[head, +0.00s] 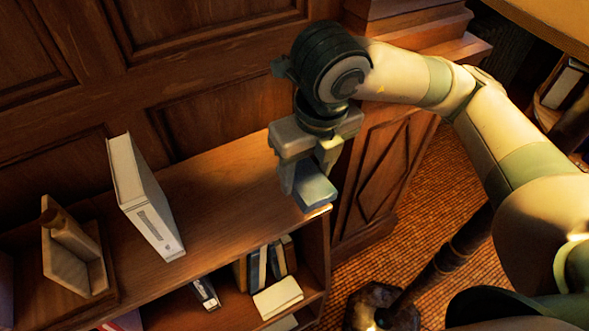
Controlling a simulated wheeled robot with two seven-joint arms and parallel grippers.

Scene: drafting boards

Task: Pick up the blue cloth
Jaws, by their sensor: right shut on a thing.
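The blue cloth (314,192) is a small folded blue block at the right end of the wooden shelf top. My right gripper (306,172) points down over it, with its fingers closed on the cloth. The fingers hide part of the cloth. I cannot tell whether the cloth still touches the shelf top. My left gripper is not in view.
A white binder-like book (143,196) stands on the shelf top (222,192) to the left. A wooden bookend (72,247) is farther left. Several books (268,264) sit in the compartment below. A dark lamp-like stand (440,268) rises from the woven floor at right.

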